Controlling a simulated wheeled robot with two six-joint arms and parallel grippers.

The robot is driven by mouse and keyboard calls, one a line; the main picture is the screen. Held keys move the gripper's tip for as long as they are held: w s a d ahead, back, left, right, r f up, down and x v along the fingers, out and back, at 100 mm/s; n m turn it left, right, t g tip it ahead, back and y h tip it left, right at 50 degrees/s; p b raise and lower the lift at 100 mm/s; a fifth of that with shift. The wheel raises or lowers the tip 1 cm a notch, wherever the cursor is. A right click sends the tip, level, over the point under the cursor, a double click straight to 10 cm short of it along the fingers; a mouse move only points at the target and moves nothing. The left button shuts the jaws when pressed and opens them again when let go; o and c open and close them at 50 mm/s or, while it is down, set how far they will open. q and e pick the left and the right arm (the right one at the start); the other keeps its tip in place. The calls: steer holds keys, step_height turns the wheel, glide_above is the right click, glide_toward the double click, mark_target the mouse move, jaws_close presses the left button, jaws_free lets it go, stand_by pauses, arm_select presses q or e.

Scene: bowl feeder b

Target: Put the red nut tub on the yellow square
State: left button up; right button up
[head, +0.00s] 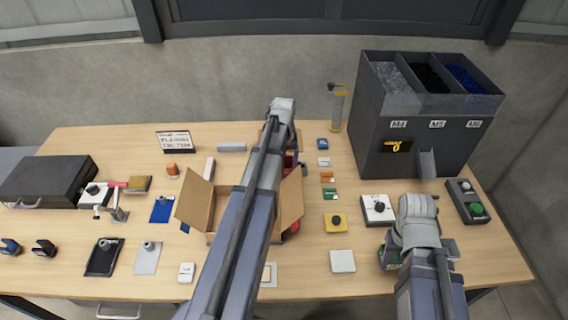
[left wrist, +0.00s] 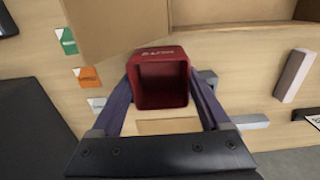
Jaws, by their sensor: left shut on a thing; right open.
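The red nut tub (left wrist: 160,78) is between the fingers of my left gripper (left wrist: 163,88), its open side facing the wrist camera. In the head view my left arm hides most of the tub (head: 291,163), beyond the open cardboard box. A yellow square piece with a dark knob (head: 336,223) lies on the table right of the box. A tan patch (left wrist: 168,127) shows below the tub in the left wrist view; I cannot tell whether it is the yellow square. My right gripper (head: 392,256) is low at the table's front right, open, its fingers mostly hidden.
The cardboard box (head: 195,200) has raised flaps under my left arm. A dark three-bin feeder (head: 402,140) stands at the back right. A yellow-topped cylinder (head: 338,110) stands left of it. Bare wood (head: 100,142) shows at the back left.

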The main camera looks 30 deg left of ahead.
step_height(320, 180, up, 10)
steer(key=p, duration=0.8)
steer(key=shift+p, duration=0.4)
